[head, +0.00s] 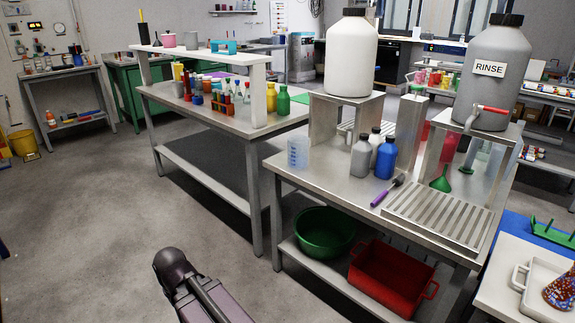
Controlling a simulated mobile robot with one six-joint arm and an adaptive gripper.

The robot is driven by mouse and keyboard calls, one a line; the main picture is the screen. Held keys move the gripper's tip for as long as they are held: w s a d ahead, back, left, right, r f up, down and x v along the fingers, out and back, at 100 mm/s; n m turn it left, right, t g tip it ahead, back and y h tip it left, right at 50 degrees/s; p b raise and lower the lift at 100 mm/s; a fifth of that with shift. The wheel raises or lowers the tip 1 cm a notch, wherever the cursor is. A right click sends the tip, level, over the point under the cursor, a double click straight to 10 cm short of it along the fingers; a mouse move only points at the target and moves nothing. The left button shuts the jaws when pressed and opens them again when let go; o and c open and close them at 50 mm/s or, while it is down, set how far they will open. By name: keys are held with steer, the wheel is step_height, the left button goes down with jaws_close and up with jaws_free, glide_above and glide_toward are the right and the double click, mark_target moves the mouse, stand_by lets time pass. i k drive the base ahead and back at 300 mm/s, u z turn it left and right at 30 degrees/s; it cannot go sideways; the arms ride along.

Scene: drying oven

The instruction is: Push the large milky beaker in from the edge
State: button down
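A milky, see-through beaker (298,152) with faint blue markings stands upright on the steel table (335,190). It is close to the table's left end and near the edge there. How much of its base rests on the top is too small to tell. Part of my arm shows low in the picture over the floor, well apart from the beaker. My gripper itself does not show.
Grey (361,157) and blue (386,158) bottles stand right of the beaker, beside a stand (327,121) bearing a big white jug (351,55). A purple-handled brush (387,190) and slotted drain tray (440,215) lie rightward. Open floor (120,220) lies left.

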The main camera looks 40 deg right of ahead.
mark_target(297, 145)
steer(key=u, duration=0.6)
steer(key=k, duration=0.1)
steer(key=z, duration=2.75)
steer(key=k, duration=0.6)
steer(key=u, duration=0.1)
steer(key=i, duration=0.4)
steer(key=z, duration=0.05)
